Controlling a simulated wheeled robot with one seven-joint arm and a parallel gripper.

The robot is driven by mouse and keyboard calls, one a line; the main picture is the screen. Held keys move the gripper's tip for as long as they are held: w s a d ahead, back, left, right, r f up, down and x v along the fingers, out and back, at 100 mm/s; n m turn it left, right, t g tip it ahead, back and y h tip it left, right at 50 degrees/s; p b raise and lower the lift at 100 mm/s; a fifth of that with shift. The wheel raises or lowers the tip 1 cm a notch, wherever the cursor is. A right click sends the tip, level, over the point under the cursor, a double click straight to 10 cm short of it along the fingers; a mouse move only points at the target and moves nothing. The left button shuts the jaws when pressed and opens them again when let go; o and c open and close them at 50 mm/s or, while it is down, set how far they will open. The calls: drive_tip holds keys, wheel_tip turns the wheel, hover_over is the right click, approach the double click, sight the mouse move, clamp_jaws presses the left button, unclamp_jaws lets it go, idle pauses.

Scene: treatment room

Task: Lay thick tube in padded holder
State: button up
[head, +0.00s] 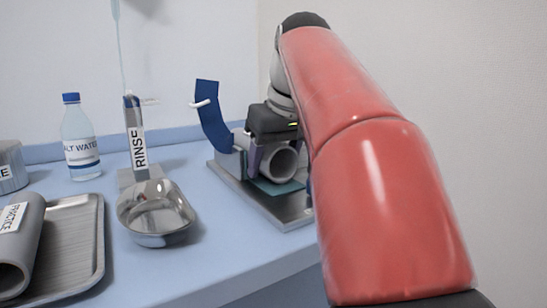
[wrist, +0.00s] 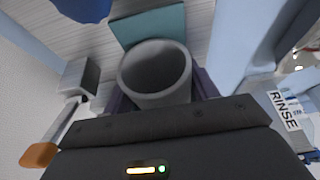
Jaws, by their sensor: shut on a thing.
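The thick grey tube (head: 283,165) is between the fingers of my gripper (head: 268,160), which is shut on it. Its open end faces the head camera, and it also shows in the wrist view (wrist: 155,72). The padded holder (head: 262,205) has a metal base, a teal pad (head: 277,187) and a raised blue strap (head: 211,113). The tube is over the pad, very low. I cannot tell whether it touches the pad. The teal pad (wrist: 148,25) shows beyond the tube in the wrist view. My gripper and arm hide the holder's right side.
Another grey tube, labelled PRACTICE (head: 18,245), lies on a metal tray (head: 88,240) at left. A steel bowl (head: 156,212), a RINSE stand (head: 136,140) and a salt water bottle (head: 79,140) stand left of the holder. An orange-tipped lever (wrist: 40,155) shows in the wrist view.

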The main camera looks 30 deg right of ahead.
sight(282, 145)
idle(0.3)
drive_tip(key=o, duration=1.3)
drive_tip(key=shift+f, duration=0.1)
drive_tip(key=shift+c, duration=0.2)
drive_tip(key=p+v, duration=0.2)
drive_tip(key=v, duration=0.5)
drive_tip(key=shift+p, duration=0.35)
drive_tip(key=shift+s+r, duration=0.15)
drive_tip(key=shift+r, duration=0.25)
drive_tip(key=shift+s, duration=0.1)
